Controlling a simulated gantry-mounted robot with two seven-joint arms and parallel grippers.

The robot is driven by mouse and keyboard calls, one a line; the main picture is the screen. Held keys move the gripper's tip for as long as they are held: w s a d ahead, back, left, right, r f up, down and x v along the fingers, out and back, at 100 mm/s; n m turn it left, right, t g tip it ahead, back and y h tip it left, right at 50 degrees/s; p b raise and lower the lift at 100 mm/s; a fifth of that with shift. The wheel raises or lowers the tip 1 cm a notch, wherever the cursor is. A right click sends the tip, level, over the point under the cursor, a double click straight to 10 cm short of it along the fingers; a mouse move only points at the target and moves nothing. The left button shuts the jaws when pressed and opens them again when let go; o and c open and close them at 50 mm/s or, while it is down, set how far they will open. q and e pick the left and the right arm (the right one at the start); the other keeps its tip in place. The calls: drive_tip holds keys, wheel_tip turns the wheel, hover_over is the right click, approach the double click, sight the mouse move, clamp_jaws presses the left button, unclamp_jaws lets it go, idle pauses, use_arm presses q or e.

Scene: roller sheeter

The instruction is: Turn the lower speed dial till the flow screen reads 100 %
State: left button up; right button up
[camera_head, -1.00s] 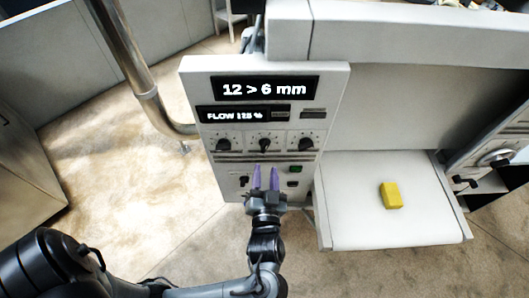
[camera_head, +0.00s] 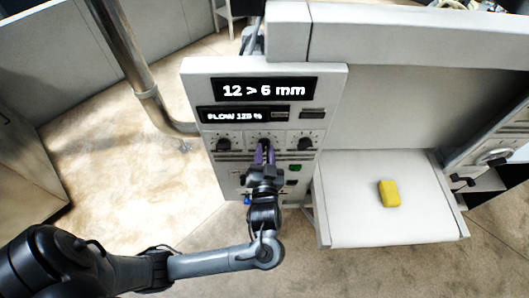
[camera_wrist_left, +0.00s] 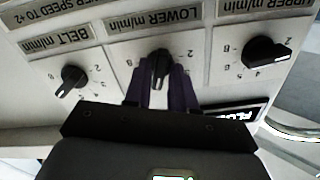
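The lower speed dial (camera_head: 264,142) is the middle black knob on the grey control panel. In the left wrist view, which shows the panel upside down, it is the knob (camera_wrist_left: 160,68) by the "LOWER m/min" label. My left gripper (camera_head: 265,152) is at this dial. Its purple fingers (camera_wrist_left: 163,84) stand on either side of the knob, apart; firm contact cannot be made out. The flow screen (camera_head: 236,115) is blurred and seems to read about 120 %. My right gripper is not in view.
The belt dial (camera_wrist_left: 71,80) and upper dial (camera_wrist_left: 266,52) flank the lower dial closely. Above is a screen (camera_head: 263,89) reading "12 > 6 mm". A green button (camera_head: 294,168) sits below. A yellow block (camera_head: 389,193) lies on the white table (camera_head: 350,225) at right.

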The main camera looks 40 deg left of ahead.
use_arm(q)
clamp_jaws()
drive_tip(key=shift+n, duration=0.3)
drive_tip(key=n+b, duration=0.2)
drive_tip(key=n, duration=0.1)
drive_tip(key=shift+f+b, duration=0.2)
drive_tip(key=shift+b, duration=0.15)
drive_tip(key=n+b, duration=0.2)
drive_tip(key=n, duration=0.1)
drive_tip(key=shift+r, duration=0.1)
drive_tip(key=shift+r+n, duration=0.1)
drive_tip(key=shift+n, duration=0.5)
drive_tip(key=shift+o, duration=1.7)
unclamp_jaws()
